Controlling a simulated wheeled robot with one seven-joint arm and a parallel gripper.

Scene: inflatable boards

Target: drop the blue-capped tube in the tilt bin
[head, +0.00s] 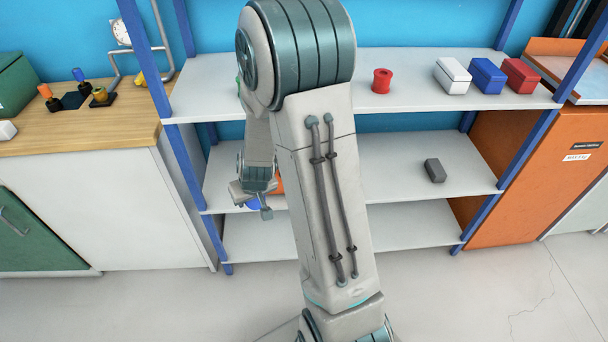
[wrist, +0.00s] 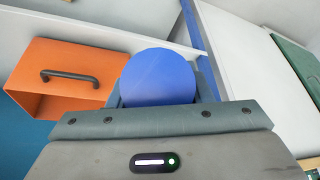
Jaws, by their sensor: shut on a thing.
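My gripper (head: 254,194) is at the left end of the middle shelf and is shut on the blue-capped tube. The tube's round blue cap (wrist: 160,77) fills the space between the fingers in the wrist view, and a bit of blue shows under the gripper in the head view (head: 253,206). The tube's body is hidden. The orange tilt bin (wrist: 75,68) has a dark handle on its front and is left of the cap in the wrist view, apart from it. In the head view only a sliver of the bin (head: 279,182) shows beside my arm.
A blue shelf post (head: 190,170) stands close left of my gripper. A grey block (head: 434,170) lies on the middle shelf. A red spool (head: 381,80) and white, blue and red boxes (head: 487,76) are on the top shelf. The wooden counter (head: 90,130) holds small orange-topped and blue-topped items.

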